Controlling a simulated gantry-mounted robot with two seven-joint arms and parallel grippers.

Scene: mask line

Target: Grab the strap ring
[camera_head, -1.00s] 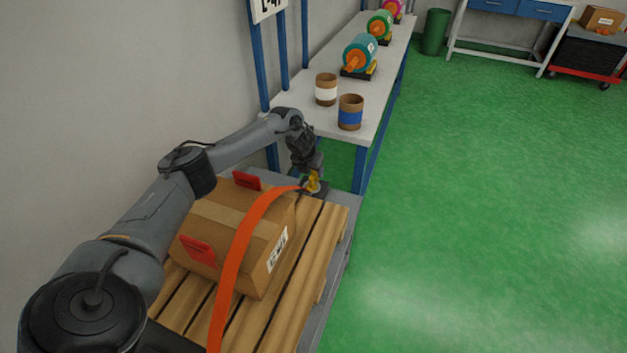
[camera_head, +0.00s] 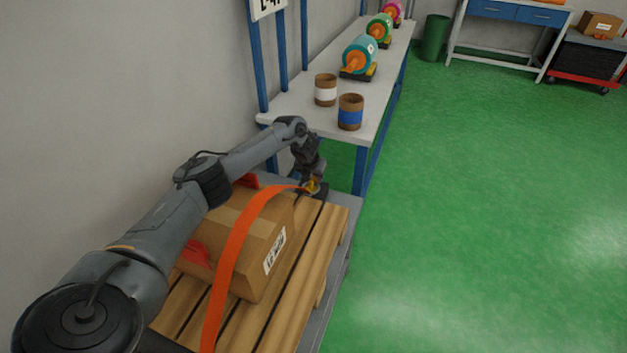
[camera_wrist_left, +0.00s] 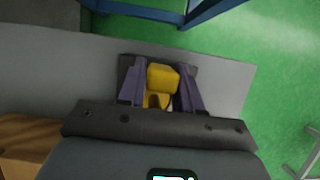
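The strap ring is a small yellow piece (camera_head: 313,185) at the far end of the orange strap (camera_head: 236,250), by the pallet's far edge. In the left wrist view the yellow piece (camera_wrist_left: 163,78) sits between the two purple-grey fingers of my left gripper (camera_wrist_left: 162,88). The fingers stand apart on either side of it, and I see no clear grip on it. In the head view my left gripper (camera_head: 312,183) is down at the yellow piece and partly hides it. The strap runs over a cardboard box (camera_head: 260,240). My right gripper is out of view.
The box has red corner pieces (camera_head: 196,254) and sits on a wooden pallet (camera_head: 312,262). A table (camera_head: 300,110) behind holds a white-banded cup (camera_head: 325,90), a blue-banded cup (camera_head: 350,112) and coloured rolls. Green floor to the right is clear.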

